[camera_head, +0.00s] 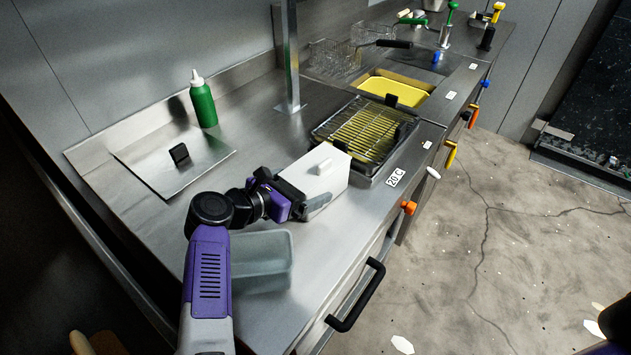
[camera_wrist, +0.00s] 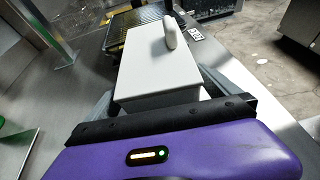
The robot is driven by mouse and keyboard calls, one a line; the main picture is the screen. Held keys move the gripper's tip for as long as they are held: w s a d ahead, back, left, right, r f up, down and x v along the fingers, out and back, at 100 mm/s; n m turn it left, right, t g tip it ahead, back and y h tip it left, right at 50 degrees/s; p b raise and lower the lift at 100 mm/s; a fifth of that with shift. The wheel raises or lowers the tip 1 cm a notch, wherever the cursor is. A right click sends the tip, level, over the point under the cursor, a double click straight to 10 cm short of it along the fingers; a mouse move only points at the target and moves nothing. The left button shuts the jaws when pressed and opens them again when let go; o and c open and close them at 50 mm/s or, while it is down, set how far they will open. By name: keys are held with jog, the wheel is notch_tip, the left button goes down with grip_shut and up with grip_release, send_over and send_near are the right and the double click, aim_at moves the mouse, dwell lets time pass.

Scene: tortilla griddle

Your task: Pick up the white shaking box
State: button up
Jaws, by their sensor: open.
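The white box (camera_head: 318,177) stands on the steel counter just in front of the grill, with a small white handle on its top. In the wrist view the white box (camera_wrist: 156,70) lies straight ahead, with the handle (camera_wrist: 170,31) at its upper right. My gripper (camera_head: 306,200) is at the near end of the box, low over the counter. In the wrist view, grey finger parts show on both sides of the box's near end. The gripper is open, with the box's near end between its fingers. Whether the fingers touch the box is hidden.
A green bottle (camera_head: 203,100) and a steel plate with a black handle (camera_head: 180,154) are at the back left. The wire-topped grill (camera_head: 366,130) is right behind the box. A steel post (camera_head: 289,60) rises from the counter.

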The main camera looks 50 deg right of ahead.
jog(key=shift+x, duration=1.15)
jog(key=c, duration=1.5)
jog(key=shift+r, duration=0.15)
notch_tip(320, 180, up, 20)
jog(key=b, duration=0.2)
jog(key=shift+b, duration=0.35)
